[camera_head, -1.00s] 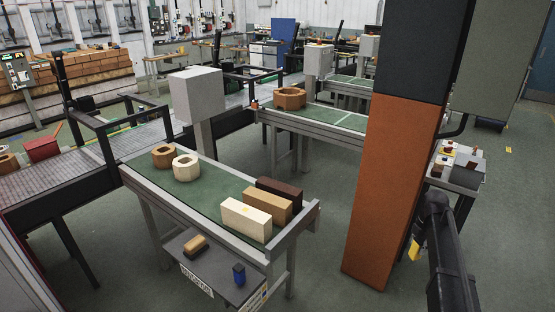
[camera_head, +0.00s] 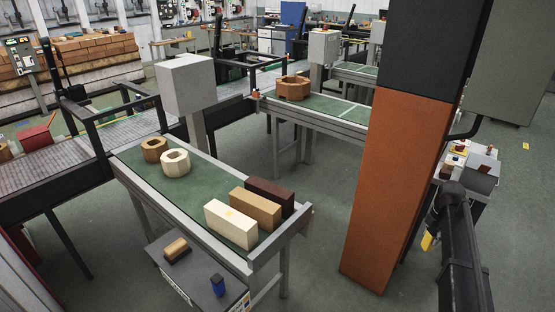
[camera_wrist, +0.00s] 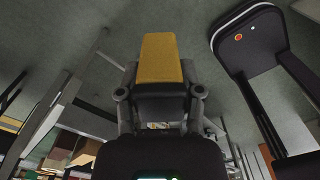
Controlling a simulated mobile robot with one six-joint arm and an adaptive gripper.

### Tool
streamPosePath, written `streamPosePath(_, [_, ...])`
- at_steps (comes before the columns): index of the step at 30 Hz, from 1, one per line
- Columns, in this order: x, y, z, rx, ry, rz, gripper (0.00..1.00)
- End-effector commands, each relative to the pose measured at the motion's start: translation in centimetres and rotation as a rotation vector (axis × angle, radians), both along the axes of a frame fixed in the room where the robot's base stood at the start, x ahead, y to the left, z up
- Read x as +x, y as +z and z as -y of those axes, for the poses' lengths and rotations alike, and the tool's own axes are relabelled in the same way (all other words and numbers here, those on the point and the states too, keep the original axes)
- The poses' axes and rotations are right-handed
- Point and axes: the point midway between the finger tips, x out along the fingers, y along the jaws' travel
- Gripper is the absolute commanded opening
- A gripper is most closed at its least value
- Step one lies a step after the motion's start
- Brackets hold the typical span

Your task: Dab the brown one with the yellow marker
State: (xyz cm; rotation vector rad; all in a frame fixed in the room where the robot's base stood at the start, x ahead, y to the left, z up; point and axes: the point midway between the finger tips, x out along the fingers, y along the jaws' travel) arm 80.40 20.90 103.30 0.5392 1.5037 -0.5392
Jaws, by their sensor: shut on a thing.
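Three bricks lie side by side on the green top of the near table (camera_head: 200,200). The front one is cream (camera_head: 229,226) with a yellow mark on its top face. The middle one is tan-brown (camera_head: 256,208) and the back one is dark brown (camera_head: 270,194). I see no yellow on the visible faces of those two. My gripper (camera_wrist: 160,88) is shut on the yellow marker (camera_wrist: 160,58), a yellow block in the wrist view. In the head view the marker (camera_head: 428,240) hangs above the floor, right of the orange column, well apart from the bricks.
A brown hexagonal block (camera_head: 154,149) and a cream one (camera_head: 175,162) stand at the table's far end. A lower shelf holds a brush (camera_head: 176,250) and a blue object (camera_head: 217,286). The orange and black column (camera_head: 400,180) stands between the table and my arm.

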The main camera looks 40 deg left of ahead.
Motion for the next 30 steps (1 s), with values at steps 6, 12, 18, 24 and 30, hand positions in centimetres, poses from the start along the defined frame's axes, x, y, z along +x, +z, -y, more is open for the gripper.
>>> streamPosePath(6, [-0.2,0.0,-0.6,0.0,0.008,0.0,0.17])
streamPosePath(12, [-0.4,0.0,-1.3,0.0,0.017,0.0,0.17])
streamPosePath(18, [-0.5,0.0,-1.6,0.0,0.021,0.0,0.17])
streamPosePath(24, [-0.5,0.0,-1.9,0.0,0.025,0.0,0.17])
streamPosePath(30, [-0.8,0.0,-2.9,0.0,0.037,0.0,0.17])
